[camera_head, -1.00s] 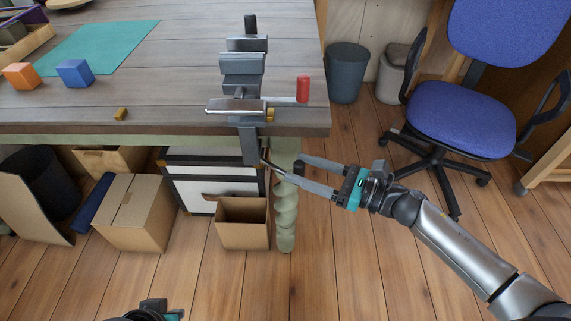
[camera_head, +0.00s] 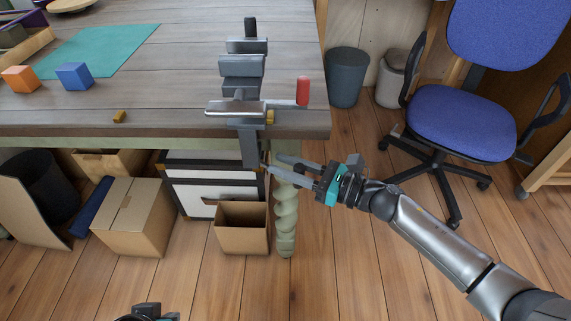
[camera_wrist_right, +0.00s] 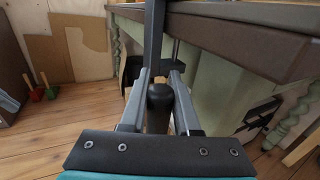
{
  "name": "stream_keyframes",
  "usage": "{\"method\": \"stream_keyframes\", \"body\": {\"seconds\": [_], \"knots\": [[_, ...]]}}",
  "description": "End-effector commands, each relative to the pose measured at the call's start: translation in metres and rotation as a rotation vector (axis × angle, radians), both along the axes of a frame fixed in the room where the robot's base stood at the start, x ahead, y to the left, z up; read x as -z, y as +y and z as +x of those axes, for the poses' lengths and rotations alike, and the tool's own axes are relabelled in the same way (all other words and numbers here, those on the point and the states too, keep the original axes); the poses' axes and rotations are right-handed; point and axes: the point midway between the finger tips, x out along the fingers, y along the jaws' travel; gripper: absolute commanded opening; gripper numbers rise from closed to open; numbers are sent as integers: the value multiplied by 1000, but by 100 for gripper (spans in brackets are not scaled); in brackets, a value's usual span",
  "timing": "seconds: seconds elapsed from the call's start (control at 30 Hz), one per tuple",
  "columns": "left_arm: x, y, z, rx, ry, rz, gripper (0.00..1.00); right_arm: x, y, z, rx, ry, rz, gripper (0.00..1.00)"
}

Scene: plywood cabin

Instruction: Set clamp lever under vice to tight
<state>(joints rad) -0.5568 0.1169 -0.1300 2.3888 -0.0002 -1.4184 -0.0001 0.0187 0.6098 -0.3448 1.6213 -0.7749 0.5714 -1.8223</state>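The grey vice (camera_head: 242,68) is mounted on the front right part of the workbench (camera_head: 180,60). Its clamp bracket (camera_head: 249,147) hangs below the front edge. The clamp lever under it is mostly hidden by my right gripper in the head view; its dark rounded knob (camera_wrist_right: 159,97) shows in the right wrist view. My right gripper (camera_head: 273,163) is below the bench edge with its fingers on either side of the knob. The fingers look apart, with a slight gap to the knob; contact is unclear. My left gripper (camera_head: 150,312) is only partly visible at the bottom edge.
A green twisted bench leg (camera_head: 285,215) and an open cardboard box (camera_head: 242,227) are just below the gripper. A blue office chair (camera_head: 465,120) stands right. Floor (camera_head: 350,270) in front is free.

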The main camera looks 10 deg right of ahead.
Motion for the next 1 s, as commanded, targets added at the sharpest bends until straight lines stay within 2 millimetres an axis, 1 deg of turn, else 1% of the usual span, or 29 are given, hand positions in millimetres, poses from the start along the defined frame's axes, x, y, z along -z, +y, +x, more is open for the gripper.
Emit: {"method": "stream_keyframes", "body": {"seconds": [0.03,0.2,0.23,1.0], "knots": [[0,0,0,0,0,0,0,0,0,0,0,0,0,21],[0,0,0,0,0,0,0,0,0,0,0,0,0,2],[0,0,0,0,-1,0,0,0,0,0,0,0,0,0],[0,-1,0,1,-1,-1,0,0,0,0,0,1,-1,0]]}}
